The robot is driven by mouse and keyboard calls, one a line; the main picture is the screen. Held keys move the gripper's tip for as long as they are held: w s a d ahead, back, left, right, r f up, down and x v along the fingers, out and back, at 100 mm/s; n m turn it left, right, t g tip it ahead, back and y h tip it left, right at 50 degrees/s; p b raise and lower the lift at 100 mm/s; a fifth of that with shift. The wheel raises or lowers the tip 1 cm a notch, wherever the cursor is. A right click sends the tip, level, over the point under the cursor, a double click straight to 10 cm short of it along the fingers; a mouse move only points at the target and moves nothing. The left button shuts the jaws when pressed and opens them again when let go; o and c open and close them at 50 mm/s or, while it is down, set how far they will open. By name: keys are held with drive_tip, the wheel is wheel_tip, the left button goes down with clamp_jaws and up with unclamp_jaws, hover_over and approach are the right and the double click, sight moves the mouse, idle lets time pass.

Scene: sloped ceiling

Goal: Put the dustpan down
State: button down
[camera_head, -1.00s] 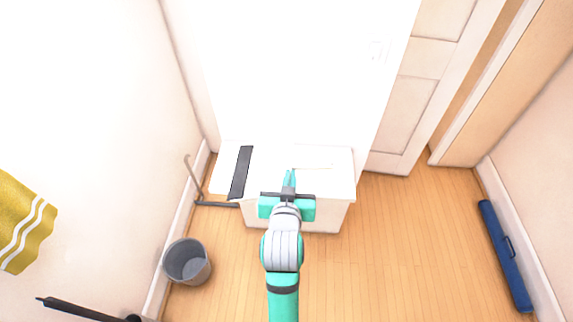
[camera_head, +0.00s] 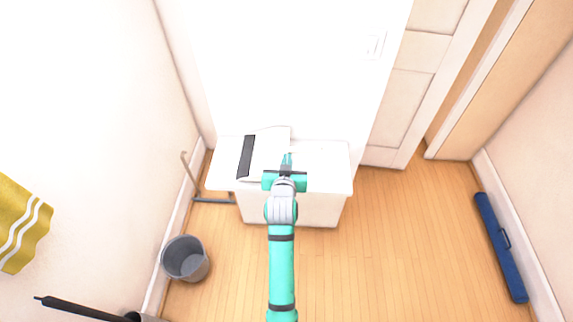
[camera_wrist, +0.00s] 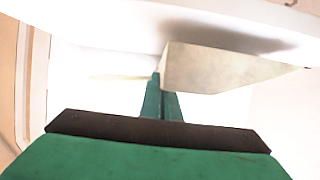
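The dustpan (camera_head: 270,148) is a white pan with a dark strip along its left edge. In the head view it is over the left part of a low white cabinet's top (camera_head: 328,160). My gripper (camera_head: 287,159) is at the pan's right side, its teal fingers close together and apparently shut on it. In the wrist view the fingers (camera_wrist: 161,100) meet a pale wedge-shaped part (camera_wrist: 215,68), probably of the dustpan. The grip itself is partly hidden. I cannot tell whether the pan touches the cabinet top.
The right part of the cabinet top looks clear. A grey bucket (camera_head: 186,259) and a grey bar-like tool (camera_head: 190,178) are on the left. A long blue case (camera_head: 500,247) lies by the right wall. The wooden floor (camera_head: 400,260) between is free.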

wheel_tip(320, 180, down, 2)
drive_tip(key=shift+a+f, duration=0.1)
drive_tip(key=shift+s+a, duration=0.1)
drive_tip(key=shift+a, duration=0.05)
drive_tip(key=shift+f, duration=0.1)
drive_tip(key=c, duration=2)
unclamp_jaws()
